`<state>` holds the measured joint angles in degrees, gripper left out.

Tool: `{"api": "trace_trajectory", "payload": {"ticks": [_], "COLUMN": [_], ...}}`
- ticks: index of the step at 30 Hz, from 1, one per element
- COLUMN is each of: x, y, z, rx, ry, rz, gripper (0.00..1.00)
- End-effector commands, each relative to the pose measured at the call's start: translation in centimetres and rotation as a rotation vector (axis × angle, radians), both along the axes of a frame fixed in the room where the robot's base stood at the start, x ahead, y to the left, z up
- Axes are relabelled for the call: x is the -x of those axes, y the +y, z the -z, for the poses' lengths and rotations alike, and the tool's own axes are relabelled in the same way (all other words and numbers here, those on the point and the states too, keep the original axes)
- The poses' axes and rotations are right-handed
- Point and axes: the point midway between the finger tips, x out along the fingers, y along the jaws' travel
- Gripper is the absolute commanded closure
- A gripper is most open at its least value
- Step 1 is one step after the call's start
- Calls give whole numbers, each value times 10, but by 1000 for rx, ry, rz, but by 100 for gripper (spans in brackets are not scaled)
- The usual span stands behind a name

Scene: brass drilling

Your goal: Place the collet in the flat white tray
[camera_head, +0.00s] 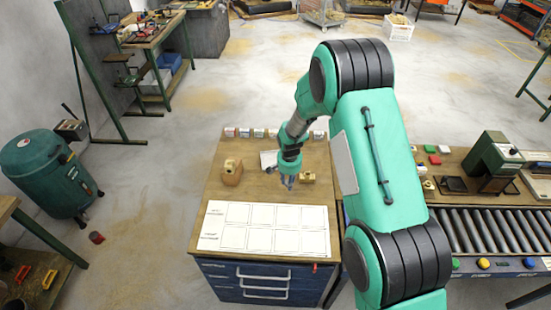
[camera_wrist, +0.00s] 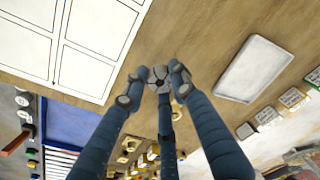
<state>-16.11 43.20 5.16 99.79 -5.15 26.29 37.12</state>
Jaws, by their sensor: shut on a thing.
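My gripper (camera_head: 289,181) is above the wooden bench top, in front of the white sheet's far edge. In the wrist view its fingers (camera_wrist: 155,84) are shut on the collet (camera_wrist: 158,75), a small grey, round, slotted piece held at the fingertips. The collet cannot be made out clearly in the head view. The flat white tray (camera_wrist: 255,72) is a shallow rounded rectangle on the bench, right of the collet in the wrist view, apart from it, and looks empty. In the head view the tray (camera_head: 268,159) is partly hidden by my arm.
A white sheet with a grid of boxes (camera_head: 262,227) covers the bench front. A tan block (camera_head: 232,172) stands at the left, and another small tan piece (camera_head: 307,177) is right of my gripper. Several small labelled containers (camera_head: 244,132) line the back edge. A roller conveyor (camera_head: 490,231) stands right.

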Motion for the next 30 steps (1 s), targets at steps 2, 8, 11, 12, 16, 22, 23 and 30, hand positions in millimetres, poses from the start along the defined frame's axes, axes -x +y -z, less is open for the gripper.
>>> {"api": "trace_trajectory", "payload": {"ticks": [2, 8, 11, 12, 16, 22, 23, 30], "x": [0, -1, -3, -6, -16, -41, -44, -76], "y": [0, 0, 1, 1, 4, 10, 11, 19], "z": [0, 0, 0, 0, 1, 3, 4, 7], "rx": [0, 0, -1, -1, -1, -1, -1, -1], "ry": [0, -1, -1, -1, -1, -2, 0, -1], "rz": [0, 0, 0, 0, 0, 1, 1, 0], "gripper": [100, 100, 100, 100, 100, 100, 100, 100]}}
